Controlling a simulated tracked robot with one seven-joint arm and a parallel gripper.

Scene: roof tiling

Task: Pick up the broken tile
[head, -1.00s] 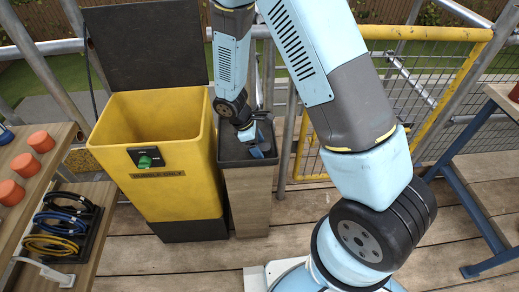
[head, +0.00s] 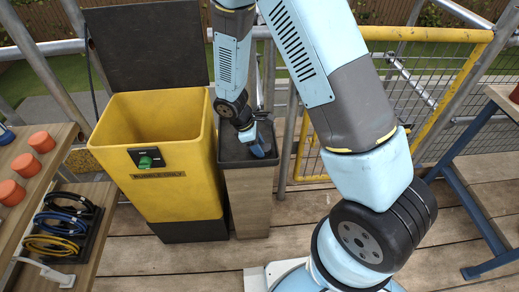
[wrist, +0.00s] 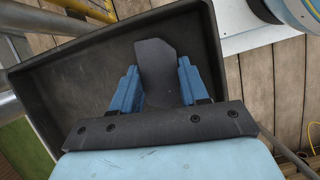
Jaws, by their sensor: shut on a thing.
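The broken tile (wrist: 154,52) is a dark grey flat piece with an angled, uneven upper end. It shows in the wrist view between the two blue fingers of my gripper (wrist: 157,75). My gripper is shut on it, and its lower part runs down between the fingers. A black shallow tray (wrist: 62,88) lies around and below the gripper. In the head view my gripper (head: 262,148) is at the tray (head: 232,152), on top of a wooden stand. The tile cannot be made out there. I cannot tell whether the tile still touches the tray floor.
A yellow bin (head: 160,185) with a raised black lid (head: 145,45) and a green switch stands left of the tray, its top open. Shelves with orange caps (head: 40,142) and coiled cables (head: 58,225) are at far left. Scaffold rails and a yellow mesh gate (head: 440,100) stand behind.

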